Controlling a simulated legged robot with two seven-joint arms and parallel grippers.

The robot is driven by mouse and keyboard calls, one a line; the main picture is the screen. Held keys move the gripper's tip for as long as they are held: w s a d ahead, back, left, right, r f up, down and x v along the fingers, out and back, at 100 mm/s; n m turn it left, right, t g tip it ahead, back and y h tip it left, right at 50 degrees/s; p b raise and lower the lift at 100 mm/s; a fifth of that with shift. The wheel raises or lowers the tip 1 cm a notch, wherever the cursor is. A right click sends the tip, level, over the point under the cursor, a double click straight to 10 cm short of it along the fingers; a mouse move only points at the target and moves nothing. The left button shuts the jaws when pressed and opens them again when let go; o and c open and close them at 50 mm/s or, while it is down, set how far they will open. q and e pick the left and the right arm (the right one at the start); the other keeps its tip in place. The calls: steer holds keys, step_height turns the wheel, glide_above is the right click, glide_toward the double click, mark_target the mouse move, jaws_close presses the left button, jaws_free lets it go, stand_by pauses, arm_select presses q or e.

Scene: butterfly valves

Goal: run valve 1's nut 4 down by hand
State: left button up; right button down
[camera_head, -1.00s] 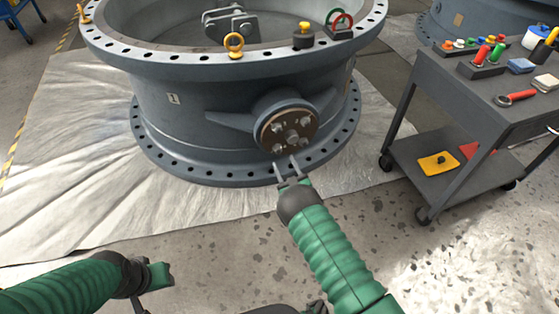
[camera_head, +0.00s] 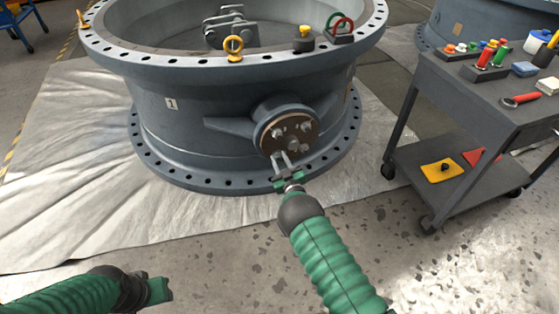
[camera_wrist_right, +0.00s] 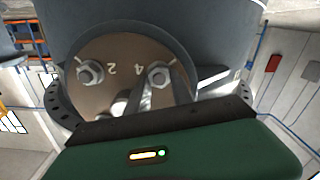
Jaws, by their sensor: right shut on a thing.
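Valve 1 (camera_head: 190,120) is a big grey ring body marked 1, standing upright on its bolted flange. On its side boss sits a round brown plate (camera_head: 290,131) with a central shaft and several nuts. In the right wrist view, nut 4 (camera_wrist_right: 159,73) sits beside a stamped 4, and another nut (camera_wrist_right: 89,73) beside a stamped 2. My right gripper (camera_head: 281,157) reaches the plate's lower edge, its fingers shut on nut 4; the fingers partly cover that nut. My left gripper (camera_head: 160,290) is low at the left, away from the valve; its jaws are not clear.
A grey tool cart (camera_head: 480,100) stands at the right, with colored tools on top and a yellow pad (camera_head: 440,169) on its lower shelf. A pale sheet (camera_head: 70,190) covers the floor beneath.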

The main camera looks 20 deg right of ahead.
stand_by(0.4)
steer(key=shift+s+d+f+m, duration=0.15)
steer(key=shift+f+m, duration=0.1)
steer(key=shift+m, duration=4.3)
steer(key=shift+w+d+f+m, duration=0.1)
steer(key=shift+f+m, duration=0.1)
steer(key=shift+m, duration=4.4)
steer(key=shift+s+d+f+m, duration=0.15)
steer(key=shift+f+m, duration=0.1)
steer(key=shift+m, duration=4.3)
steer(key=shift+w, duration=0.1)
steer(key=c, duration=1.2)
jaws_free()
steer(key=shift+c, duration=0.2)
steer(key=shift+o, duration=0.6)
steer(key=shift+r, duration=0.15)
